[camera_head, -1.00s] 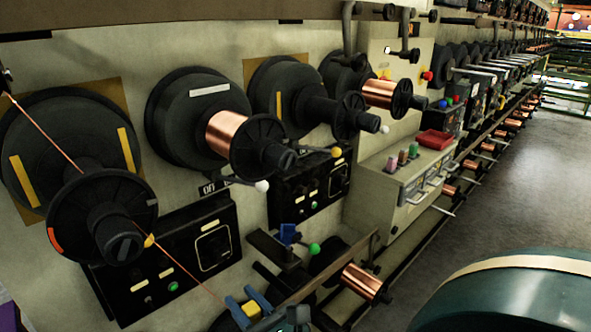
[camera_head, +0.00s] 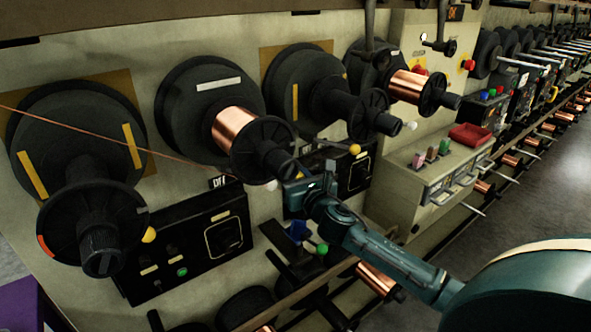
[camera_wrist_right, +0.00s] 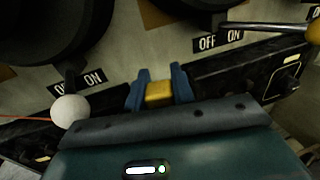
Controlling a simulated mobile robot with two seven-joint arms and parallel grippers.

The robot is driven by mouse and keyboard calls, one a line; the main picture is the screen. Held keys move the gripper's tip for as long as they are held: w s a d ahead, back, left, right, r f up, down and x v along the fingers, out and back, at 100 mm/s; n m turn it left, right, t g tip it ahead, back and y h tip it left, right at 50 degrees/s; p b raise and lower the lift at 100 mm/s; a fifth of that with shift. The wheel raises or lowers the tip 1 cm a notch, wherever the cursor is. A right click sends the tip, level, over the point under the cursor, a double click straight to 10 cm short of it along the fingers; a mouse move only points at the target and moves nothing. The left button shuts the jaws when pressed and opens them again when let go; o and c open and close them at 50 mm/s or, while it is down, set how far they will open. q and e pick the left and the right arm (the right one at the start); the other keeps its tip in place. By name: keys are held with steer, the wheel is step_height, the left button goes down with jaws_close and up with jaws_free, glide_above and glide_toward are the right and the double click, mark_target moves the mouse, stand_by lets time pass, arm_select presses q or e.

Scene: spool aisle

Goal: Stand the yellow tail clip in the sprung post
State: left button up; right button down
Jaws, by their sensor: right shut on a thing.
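The yellow tail clip (camera_wrist_right: 159,93) is held between the two blue fingers of my right gripper (camera_wrist_right: 158,88) in the right wrist view. In the head view my right gripper (camera_head: 296,182) is in front of the machine wall, below the second spool, and its body hides the clip. A thin copper wire (camera_head: 110,137) runs from the left edge towards this gripper. A blue block (camera_head: 297,230) on a black bracket stands below the gripper, beside a green ball; I cannot tell whether it is the sprung post. My left gripper is not in view.
A white ball lever (camera_wrist_right: 70,111) is close to the left of the gripper, and a yellow ball lever (camera_wrist_right: 313,32) is at the upper right. Large black spools (camera_head: 92,220) line the wall. A control box (camera_head: 190,250) is below left.

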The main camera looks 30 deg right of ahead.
steer(key=shift+d+r, duration=0.1)
stand_by(0.3)
step_height(320, 180, down, 6)
steer(key=b, duration=0.4)
steer(key=shift+r, duration=0.2)
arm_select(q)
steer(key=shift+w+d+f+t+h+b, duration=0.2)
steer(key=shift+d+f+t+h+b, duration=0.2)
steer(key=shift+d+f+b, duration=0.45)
arm_select(e)
steer(key=shift+f, duration=0.8)
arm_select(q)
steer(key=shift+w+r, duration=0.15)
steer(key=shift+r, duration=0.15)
arm_select(e)
steer(key=c, duration=1.2)
jaws_free()
steer(key=shift+c, duration=0.2)
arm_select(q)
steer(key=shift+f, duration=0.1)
arm_select(e)
steer(key=shift+o, duration=0.7)
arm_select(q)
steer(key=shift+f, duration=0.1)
